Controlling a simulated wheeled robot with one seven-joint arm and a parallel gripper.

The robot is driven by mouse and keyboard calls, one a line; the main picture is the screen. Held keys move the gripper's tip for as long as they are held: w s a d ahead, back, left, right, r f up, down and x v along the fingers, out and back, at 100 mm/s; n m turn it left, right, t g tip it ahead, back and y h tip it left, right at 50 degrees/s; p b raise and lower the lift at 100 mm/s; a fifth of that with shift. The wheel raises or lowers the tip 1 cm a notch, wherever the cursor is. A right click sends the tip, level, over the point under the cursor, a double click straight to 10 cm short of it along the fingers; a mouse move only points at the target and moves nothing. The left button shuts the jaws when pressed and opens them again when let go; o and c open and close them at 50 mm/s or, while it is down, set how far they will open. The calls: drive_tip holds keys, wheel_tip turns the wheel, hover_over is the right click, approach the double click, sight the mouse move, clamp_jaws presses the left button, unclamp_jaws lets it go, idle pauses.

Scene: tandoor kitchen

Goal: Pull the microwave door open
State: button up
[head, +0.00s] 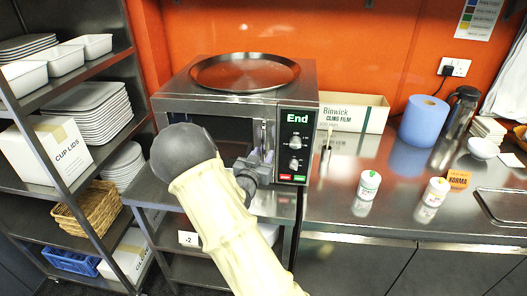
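The steel microwave (220,105) stands on the counter's left end, with a green "End" display on its black control panel (294,144). Its front faces me. A pale vertical bar, apparently the door handle (264,132), shows just left of the panel. My arm, in a cream sleeve with a dark grey joint, covers much of the door, so I cannot tell whether the door is shut or ajar. My gripper (258,166) is at the lower part of the handle, close to the panel. Its fingers are small and partly hidden; I cannot tell whether they grip the handle.
A round steel tray (245,72) lies on top of the microwave. A cling film box (352,113), a blue roll (423,121), a flask (456,114) and two small tubs stand right on the counter. A shelf rack (64,90) with dishes and a cup lids box stands left.

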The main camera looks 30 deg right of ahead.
drive_tip(key=shift+w+d, duration=0.45)
clamp_jaws()
